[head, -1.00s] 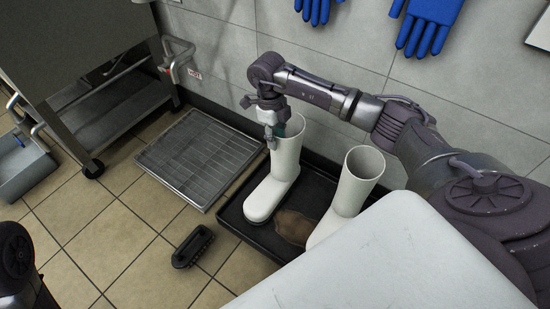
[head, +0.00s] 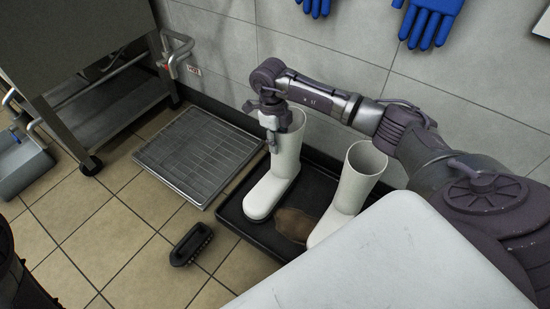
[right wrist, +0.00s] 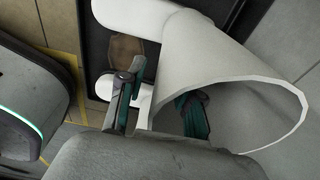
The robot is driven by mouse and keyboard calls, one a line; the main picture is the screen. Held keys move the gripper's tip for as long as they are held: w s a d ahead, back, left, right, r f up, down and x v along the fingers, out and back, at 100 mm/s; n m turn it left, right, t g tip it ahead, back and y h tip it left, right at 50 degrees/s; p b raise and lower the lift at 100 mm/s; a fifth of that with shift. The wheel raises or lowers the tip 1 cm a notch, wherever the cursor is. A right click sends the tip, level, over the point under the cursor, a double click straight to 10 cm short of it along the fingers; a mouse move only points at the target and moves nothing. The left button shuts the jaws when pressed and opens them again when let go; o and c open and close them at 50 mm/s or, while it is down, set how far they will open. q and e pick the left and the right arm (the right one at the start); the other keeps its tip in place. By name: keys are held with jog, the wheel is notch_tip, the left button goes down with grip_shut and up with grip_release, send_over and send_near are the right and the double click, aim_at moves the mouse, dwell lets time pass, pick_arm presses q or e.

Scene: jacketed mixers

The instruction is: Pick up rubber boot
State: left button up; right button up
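Two white rubber boots stand upright on a black tray (head: 232,215) by the wall. My right gripper (head: 271,132) is at the top of the left boot (head: 276,172). In the right wrist view this boot's wide mouth and shaft (right wrist: 215,55) fill much of the picture. One finger is outside the shaft and the other is inside the mouth, with the boot wall between them. The fingers (right wrist: 160,108) are spread apart, with a gap beside the wall. The right boot (head: 355,185) stands apart from the gripper. My left gripper is out of view.
A brown patch (head: 293,224) lies on the tray between the boots. A metal grate (head: 198,155) and a black brush (head: 192,245) are on the tiled floor. A steel cart (head: 100,115) stands at the left. Blue gloves (head: 430,22) hang on the wall.

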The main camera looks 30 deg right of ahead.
grip_shut()
dwell(0.4)
jog(key=shift+r, duration=0.1)
